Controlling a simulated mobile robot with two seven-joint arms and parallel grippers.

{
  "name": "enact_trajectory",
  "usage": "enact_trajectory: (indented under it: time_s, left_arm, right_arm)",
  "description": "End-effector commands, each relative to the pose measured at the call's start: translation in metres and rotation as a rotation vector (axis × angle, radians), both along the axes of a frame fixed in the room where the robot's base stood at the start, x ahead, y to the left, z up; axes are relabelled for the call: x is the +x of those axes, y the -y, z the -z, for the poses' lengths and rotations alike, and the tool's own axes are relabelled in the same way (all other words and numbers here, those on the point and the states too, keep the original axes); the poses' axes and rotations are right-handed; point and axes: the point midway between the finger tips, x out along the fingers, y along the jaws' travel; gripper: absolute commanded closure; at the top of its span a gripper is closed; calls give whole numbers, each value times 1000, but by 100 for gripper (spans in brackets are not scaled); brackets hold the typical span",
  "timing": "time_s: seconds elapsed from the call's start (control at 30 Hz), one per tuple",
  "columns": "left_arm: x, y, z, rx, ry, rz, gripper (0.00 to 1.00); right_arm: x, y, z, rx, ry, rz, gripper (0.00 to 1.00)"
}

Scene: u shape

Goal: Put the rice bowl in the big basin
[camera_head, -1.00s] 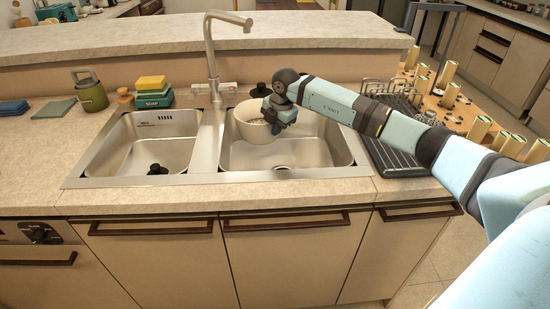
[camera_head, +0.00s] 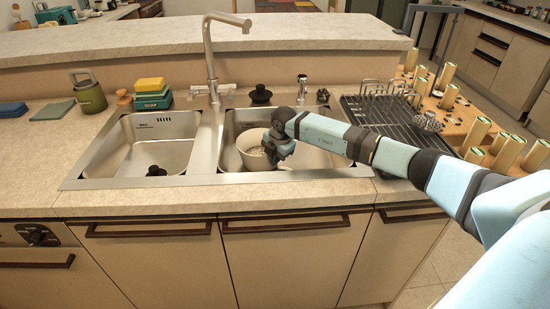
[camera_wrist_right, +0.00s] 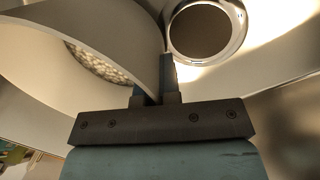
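The rice bowl (camera_head: 247,158), pale and round with white grains inside, is down inside the big basin (camera_head: 312,158), the right-hand steel sink, towards its left side. My right gripper (camera_head: 272,153) reaches down into the basin from the right, at the bowl's right rim. In the right wrist view the bowl's wall (camera_wrist_right: 115,28) runs between the two close-set fingers of the gripper (camera_wrist_right: 158,78), which is shut on it. The round drain (camera_wrist_right: 207,28) shows beyond the fingers. Whether the bowl touches the basin floor is unclear. My left gripper is out of view.
The smaller basin (camera_head: 150,140) with a black plug lies left, and the tall faucet (camera_head: 210,60) stands between the basins at the back. A dark dish rack (camera_head: 385,125) and several upright canisters stand at right.

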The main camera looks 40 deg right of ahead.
Motion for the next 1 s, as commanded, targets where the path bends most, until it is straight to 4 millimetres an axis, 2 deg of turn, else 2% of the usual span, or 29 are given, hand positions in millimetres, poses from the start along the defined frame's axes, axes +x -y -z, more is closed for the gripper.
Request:
enact_trajectory:
  time_s: [0.13,0.2,0.23,0.27,0.57,0.77,1.0]
  left_arm:
    - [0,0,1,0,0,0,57]
    - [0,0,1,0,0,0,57]
    - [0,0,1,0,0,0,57]
    - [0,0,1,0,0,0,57]
    - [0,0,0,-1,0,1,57]
    - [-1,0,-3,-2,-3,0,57]
    - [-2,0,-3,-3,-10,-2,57]
  right_arm:
    - [0,0,3,0,1,0,100]
    - [0,0,3,0,-1,0,80]
    - [0,0,3,0,-1,0,73]
    - [0,0,3,0,-1,0,71]
    - [0,0,0,0,0,0,71]
    - [-5,2,-28,-2,3,-2,71]
    - [-16,5,-79,-2,3,-2,71]
